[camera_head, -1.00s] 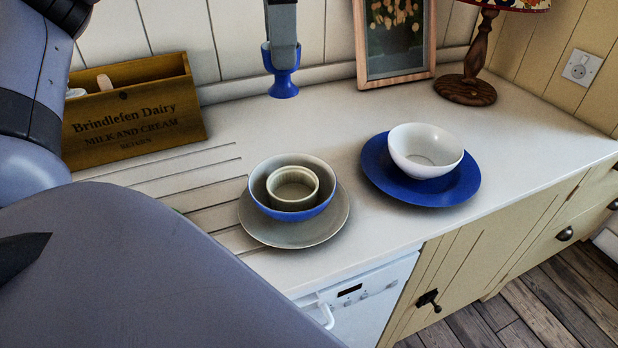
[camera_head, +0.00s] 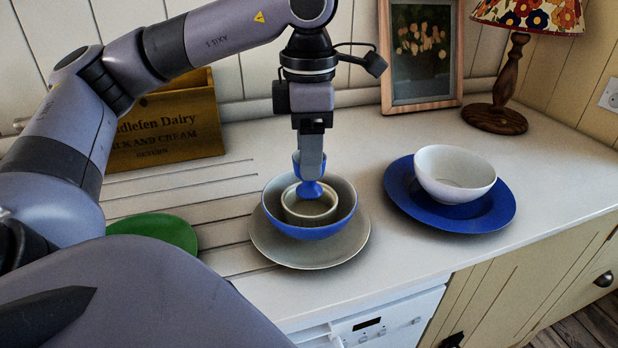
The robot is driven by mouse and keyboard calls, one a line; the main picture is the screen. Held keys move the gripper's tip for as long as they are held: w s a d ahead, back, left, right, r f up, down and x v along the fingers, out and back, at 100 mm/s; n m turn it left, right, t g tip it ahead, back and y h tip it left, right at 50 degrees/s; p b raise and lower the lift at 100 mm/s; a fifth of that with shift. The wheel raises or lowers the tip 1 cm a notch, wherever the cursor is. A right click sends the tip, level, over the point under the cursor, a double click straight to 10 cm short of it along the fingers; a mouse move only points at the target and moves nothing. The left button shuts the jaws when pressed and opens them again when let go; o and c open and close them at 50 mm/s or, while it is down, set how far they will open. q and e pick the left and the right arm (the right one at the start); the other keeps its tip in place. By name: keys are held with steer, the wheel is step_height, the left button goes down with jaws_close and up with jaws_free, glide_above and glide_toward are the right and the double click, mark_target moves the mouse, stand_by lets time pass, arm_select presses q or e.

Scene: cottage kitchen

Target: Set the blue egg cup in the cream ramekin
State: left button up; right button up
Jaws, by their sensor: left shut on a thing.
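The blue egg cup (camera_head: 310,190) is held upright in my left gripper (camera_head: 310,168), which is shut on it. The cup's foot is at the mouth of the cream ramekin (camera_head: 300,214); I cannot tell whether it touches the bottom. The ramekin sits inside a bowl (camera_head: 338,229), blue outside and grey inside, on a grey plate (camera_head: 356,244). The gripper hides part of the cup and the ramekin's far rim. My right gripper is not in view.
A white bowl (camera_head: 452,170) stands on a blue plate (camera_head: 496,212) to the right. A wooden dairy crate (camera_head: 180,125) stands at the back left. A green plate (camera_head: 165,229) lies at the left. A picture frame (camera_head: 387,60) and lamp (camera_head: 510,75) stand behind.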

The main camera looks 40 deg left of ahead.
arm_select(q)
step_height(320, 180, down, 4)
steer(key=shift+f, duration=0.25)
steer(key=shift+f+b, duration=0.35)
steer(key=shift+b, duration=0.1)
steer(key=o, duration=1.1)
steer(key=shift+c, duration=0.2)
steer(key=shift+r, duration=0.1)
